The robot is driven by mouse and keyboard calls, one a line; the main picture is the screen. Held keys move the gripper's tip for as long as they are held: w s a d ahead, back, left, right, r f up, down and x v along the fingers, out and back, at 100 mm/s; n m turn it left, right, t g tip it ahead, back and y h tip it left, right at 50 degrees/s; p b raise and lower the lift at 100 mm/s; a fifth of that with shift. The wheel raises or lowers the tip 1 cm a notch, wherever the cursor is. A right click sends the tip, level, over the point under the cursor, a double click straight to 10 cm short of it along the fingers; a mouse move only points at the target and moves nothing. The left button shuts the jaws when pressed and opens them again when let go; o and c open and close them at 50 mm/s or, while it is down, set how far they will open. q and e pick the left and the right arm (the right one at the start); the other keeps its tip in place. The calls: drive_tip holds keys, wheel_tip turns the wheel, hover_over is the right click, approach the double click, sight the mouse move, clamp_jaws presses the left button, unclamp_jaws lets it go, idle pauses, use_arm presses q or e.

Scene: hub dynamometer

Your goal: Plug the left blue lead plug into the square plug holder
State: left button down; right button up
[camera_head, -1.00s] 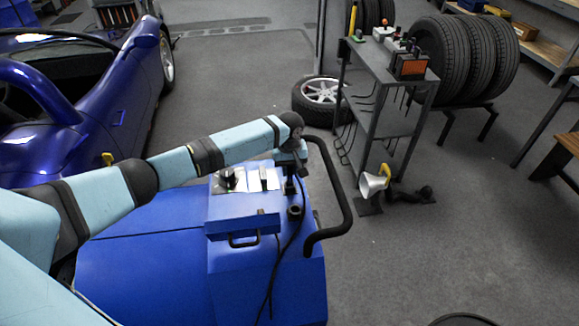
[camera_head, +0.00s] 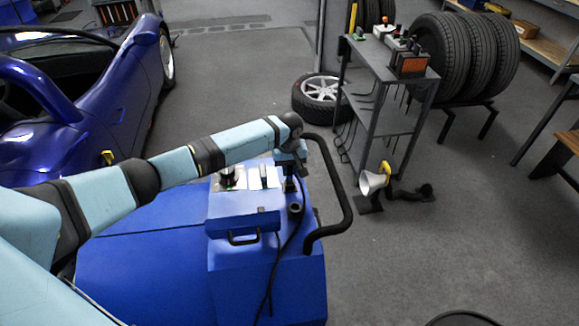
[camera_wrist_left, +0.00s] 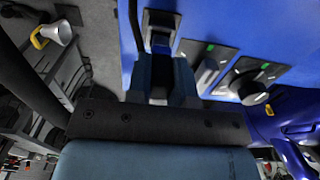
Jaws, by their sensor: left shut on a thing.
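My left gripper (camera_head: 289,184) points down at the right end of the blue console (camera_head: 275,300), close to a dark holder (camera_head: 295,208) on its top. In the left wrist view the fingers of my left gripper (camera_wrist_left: 161,78) are shut on a dark plug (camera_wrist_left: 158,92), mostly hidden between them. A square, grey-framed dark holder (camera_wrist_left: 160,22) lies just beyond the fingertips there. A black lead (camera_wrist_left: 135,25) runs beside it. I cannot tell whether the plug touches the holder. My right gripper is not in view.
A black handle rail (camera_head: 345,205) curves around the console's right end. A grey trolley (camera_head: 385,120), a loose wheel (camera_head: 318,95) and a lamp (camera_head: 373,183) stand beyond. Open floor lies to the right.

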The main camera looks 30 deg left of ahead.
use_arm(q)
drive_tip(key=shift+f, duration=1.05)
drive_tip(key=c, duration=0.9)
unclamp_jaws()
wheel_tip(320, 180, up, 14)
drive_tip(key=shift+f, duration=0.1)
